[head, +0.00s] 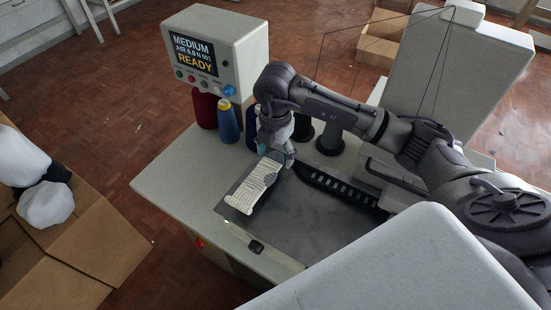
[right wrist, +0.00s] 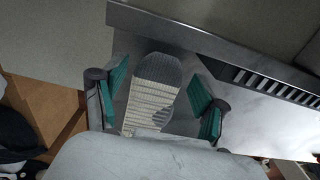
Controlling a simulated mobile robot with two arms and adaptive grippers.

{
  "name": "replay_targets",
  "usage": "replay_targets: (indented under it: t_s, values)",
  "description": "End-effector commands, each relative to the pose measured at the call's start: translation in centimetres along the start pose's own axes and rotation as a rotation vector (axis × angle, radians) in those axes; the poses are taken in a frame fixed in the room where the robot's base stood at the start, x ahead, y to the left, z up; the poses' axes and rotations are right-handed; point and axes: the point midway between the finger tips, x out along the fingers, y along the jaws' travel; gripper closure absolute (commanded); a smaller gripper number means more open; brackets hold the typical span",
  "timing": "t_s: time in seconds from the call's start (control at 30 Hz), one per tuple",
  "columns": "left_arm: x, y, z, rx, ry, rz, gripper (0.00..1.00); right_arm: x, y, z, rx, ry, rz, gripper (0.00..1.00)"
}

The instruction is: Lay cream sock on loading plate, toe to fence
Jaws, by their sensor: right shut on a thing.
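The cream sock (head: 252,191) is ribbed and stretched out over the left part of the dark grey loading plate (head: 305,227). In the right wrist view the sock (right wrist: 151,103) shows a grey toe end pointing at a grey bar (right wrist: 190,35), which may be the fence. A strip of plate shows between toe and bar. My right gripper (head: 274,152) is at the sock's far end in the head view. I cannot tell if the sock touches the plate. My left gripper is not in view.
A control box (head: 216,53) reading READY stands at the back, with thread cones (head: 228,122) below it. A black slotted rail (head: 340,188) runs along the plate's far side. A cardboard box (head: 85,245) with white and dark items is on the left. The plate's front right is clear.

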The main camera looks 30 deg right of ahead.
Motion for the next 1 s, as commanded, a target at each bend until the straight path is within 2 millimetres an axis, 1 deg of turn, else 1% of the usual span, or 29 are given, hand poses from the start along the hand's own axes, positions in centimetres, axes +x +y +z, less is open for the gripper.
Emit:
replay_targets:
  t_s: [0.03, 0.1, 0.2, 0.3, 0.5, 0.6, 0.63, 0.7, 1.0]
  values:
    - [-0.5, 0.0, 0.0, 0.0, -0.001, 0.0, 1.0, 0.7, -0.1, -0.1, 0.0, 0.003, -0.006, 0.52]
    - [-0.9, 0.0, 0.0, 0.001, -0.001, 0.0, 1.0, 1.8, -0.2, -0.1, 0.001, 0.002, -0.006, 0.52]
    - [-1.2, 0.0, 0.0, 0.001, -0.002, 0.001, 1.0, 2.9, -0.1, -0.1, 0.0, 0.002, -0.004, 0.52]
    - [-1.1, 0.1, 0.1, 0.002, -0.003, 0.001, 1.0, 3.3, -0.1, -0.1, 0.0, 0.0, -0.002, 0.52]
    - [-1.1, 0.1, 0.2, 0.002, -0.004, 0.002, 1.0, 3.4, -0.1, -0.1, -0.001, 0.0, -0.002, 0.52]
    - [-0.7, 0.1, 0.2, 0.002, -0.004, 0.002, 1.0, 3.7, -0.1, -0.1, 0.0, 0.001, -0.002, 0.52]
    - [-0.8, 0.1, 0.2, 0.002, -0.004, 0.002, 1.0, 3.7, -0.1, -0.1, 0.0, 0.001, -0.002, 0.26]
    - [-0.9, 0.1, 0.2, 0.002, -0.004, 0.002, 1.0, 3.6, -0.1, -0.1, 0.0, 0.001, -0.002, 0.18]
    - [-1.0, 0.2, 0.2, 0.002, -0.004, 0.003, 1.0, 3.5, -0.1, -0.1, 0.0, 0.001, -0.002, 0.18]
